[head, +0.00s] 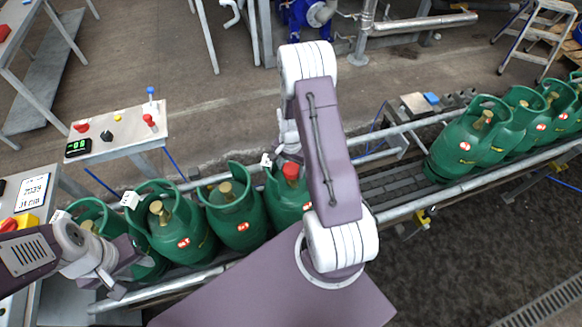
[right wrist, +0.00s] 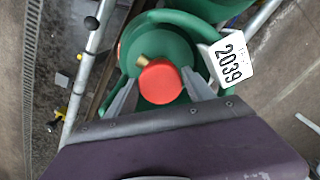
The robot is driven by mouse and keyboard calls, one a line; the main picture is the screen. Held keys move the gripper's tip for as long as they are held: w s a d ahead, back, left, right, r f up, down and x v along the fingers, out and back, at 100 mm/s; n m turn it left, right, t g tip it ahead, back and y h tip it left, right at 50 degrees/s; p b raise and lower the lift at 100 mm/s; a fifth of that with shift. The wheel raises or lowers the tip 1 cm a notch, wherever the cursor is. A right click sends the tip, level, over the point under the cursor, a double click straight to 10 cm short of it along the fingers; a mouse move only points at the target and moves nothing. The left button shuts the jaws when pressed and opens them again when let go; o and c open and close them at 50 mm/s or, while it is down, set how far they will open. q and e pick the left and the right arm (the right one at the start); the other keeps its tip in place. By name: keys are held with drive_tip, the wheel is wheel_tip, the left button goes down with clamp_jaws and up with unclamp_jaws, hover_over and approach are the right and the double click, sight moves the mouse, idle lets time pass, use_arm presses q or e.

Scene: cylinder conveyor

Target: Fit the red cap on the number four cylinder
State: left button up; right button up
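The red cap (head: 290,171) shows at the valve of the rightmost green cylinder (head: 284,206) in the near group. In the right wrist view the red cap (right wrist: 160,82) sits between the two grey fingers of my right gripper (right wrist: 160,88), which appear to touch both sides. The brass valve (right wrist: 143,60) shows just past the cap's edge, so the cap looks off-centre from it; its height above the valve is unclear. A white tag reading 2039 (right wrist: 231,60) is by this cylinder's collar. My left gripper (head: 112,287) is beside the left cylinders; its fingers are unclear.
Other green cylinders (head: 236,221) with bare brass valves stand close to the left on the conveyor. More cylinders (head: 462,145) stand further right, past a bare stretch of rollers (head: 395,180).

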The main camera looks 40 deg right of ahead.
sight(290, 169)
drive_tip(key=shift+o, duration=1)
wheel_tip(290, 169, up, 9)
drive_tip(key=shift+r, duration=0.1)
drive_tip(key=shift+a, duration=0.1)
